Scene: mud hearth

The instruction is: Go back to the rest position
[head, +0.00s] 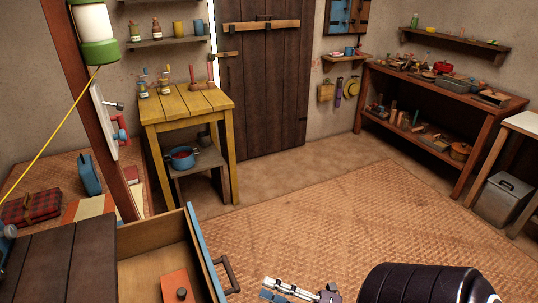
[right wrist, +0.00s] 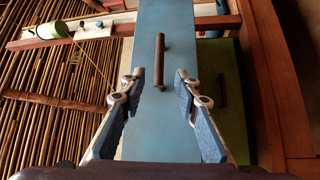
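In the head view my right gripper (head: 300,292) is low in the picture, just right of an open wooden drawer (head: 150,258) with a blue front (head: 205,255) and a dark bar handle (head: 230,275). In the right wrist view its two fingers (right wrist: 156,90) are spread wide with nothing between them. A blue panel (right wrist: 150,120) with a dark handle (right wrist: 159,62) lies beyond the fingertips, and no contact shows. A small grey and blue piece (head: 7,232) at the left edge of the head view may be part of my left gripper; its fingers are not clear.
A dark wooden top (head: 60,262) stands beside the drawer. A yellow table (head: 185,104) and a long shelf bench (head: 440,85) stand farther back. The woven mat (head: 350,220) is clear in the middle.

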